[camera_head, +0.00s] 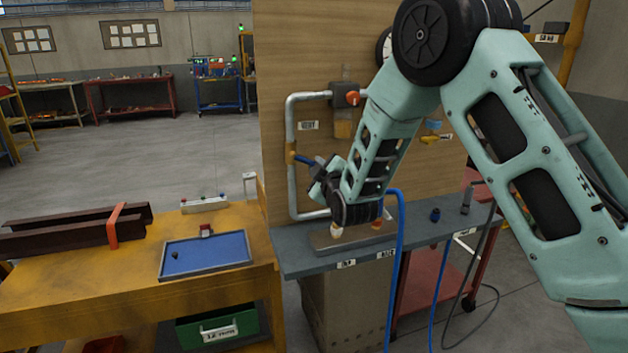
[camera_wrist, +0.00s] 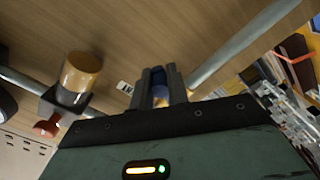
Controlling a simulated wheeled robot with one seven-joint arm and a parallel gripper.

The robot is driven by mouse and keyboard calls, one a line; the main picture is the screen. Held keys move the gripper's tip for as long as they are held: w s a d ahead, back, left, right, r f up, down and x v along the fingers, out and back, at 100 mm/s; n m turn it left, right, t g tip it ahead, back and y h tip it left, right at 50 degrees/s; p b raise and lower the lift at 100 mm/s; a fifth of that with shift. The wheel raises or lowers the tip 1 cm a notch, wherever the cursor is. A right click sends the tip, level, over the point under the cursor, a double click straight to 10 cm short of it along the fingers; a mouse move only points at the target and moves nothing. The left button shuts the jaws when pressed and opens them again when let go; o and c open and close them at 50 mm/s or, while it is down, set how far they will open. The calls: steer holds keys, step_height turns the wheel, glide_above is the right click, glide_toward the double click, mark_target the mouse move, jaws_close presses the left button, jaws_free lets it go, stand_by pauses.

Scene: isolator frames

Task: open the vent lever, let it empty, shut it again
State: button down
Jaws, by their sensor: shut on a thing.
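The vent lever (camera_head: 304,160) is a blue handle on a brass valve (camera_head: 291,151) in the grey pipe left of the wooden panel. It sticks out to the right, across the upright pipe and sloping slightly down. My gripper (camera_head: 317,172) is at its outer end, shut on it. In the wrist view my gripper (camera_wrist: 163,85) has its dark fingers around a bit of the blue lever (camera_wrist: 160,93); the rest is hidden. A label reading VENT (camera_head: 308,125) is on the panel above.
A red knob (camera_head: 352,98) and an amber bowl (camera_head: 343,129) are on the panel above my wrist. The grey pipe (camera_head: 291,185) runs beside the gripper. A grey shelf (camera_head: 300,262) lies below. A blue hose (camera_head: 399,260) hangs in front. A blue tray (camera_head: 205,253) is on the yellow bench.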

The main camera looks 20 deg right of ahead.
steer(key=r+n, duration=0.1)
steer(key=n, duration=0.1)
steer(key=shift+d+r+n+b, duration=0.3)
steer(key=shift+d+r+b, duration=0.05)
steer(key=shift+r+b, duration=0.05)
steer(key=shift+w+r+n, duration=0.1)
steer(key=shift+r+n, duration=0.65)
steer(key=shift+n, duration=0.45)
steer(key=shift+r, duration=0.1)
steer(key=c, duration=1.4)
jaws_free()
steer(key=shift+o, duration=0.2)
steer(key=shift+f+b, duration=0.2)
steer(key=shift+b, duration=0.1)
